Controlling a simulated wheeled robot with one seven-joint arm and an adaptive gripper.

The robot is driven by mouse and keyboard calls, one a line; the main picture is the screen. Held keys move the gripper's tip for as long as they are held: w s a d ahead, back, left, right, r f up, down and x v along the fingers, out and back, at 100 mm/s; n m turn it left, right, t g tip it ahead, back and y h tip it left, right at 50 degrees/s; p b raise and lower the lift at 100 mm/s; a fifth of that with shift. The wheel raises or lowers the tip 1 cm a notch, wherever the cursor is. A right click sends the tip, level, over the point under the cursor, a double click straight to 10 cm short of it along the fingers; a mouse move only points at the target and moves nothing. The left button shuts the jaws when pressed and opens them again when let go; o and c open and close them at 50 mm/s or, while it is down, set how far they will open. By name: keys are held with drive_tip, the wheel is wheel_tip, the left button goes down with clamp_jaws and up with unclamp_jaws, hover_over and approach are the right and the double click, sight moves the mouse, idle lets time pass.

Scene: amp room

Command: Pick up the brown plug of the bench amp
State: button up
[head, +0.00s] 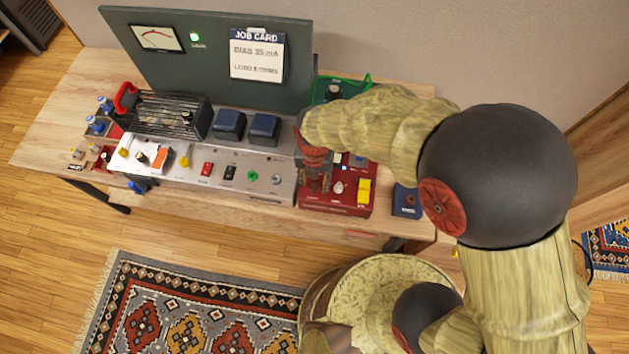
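The bench amp is most likely the long silver-fronted unit (215,187) on the workbench, with several knobs, plugs and switches on its front. I cannot pick out a brown plug with certainty; a small brownish round part (410,198) shows on the dark blue box at the right. My gripper (315,184) points down over the left part of a red unit (336,208), beside the amp's right end. Its fingers are small and partly blend with the red unit. I cannot tell whether they are open or touching anything. My arm hides part of the bench behind.
A dark upright panel (207,60) with a meter, green light and job card (257,55) stands behind the amp. Blue-topped parts (97,125) stand at the left. A yellow part (363,190) rises from the red unit. The wooden bench (60,115) is bare at far left.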

drive_tip(key=shift+c, duration=0.8)
drive_tip(key=c, duration=0.8)
drive_tip(key=shift+r, duration=0.15)
clamp_jaws()
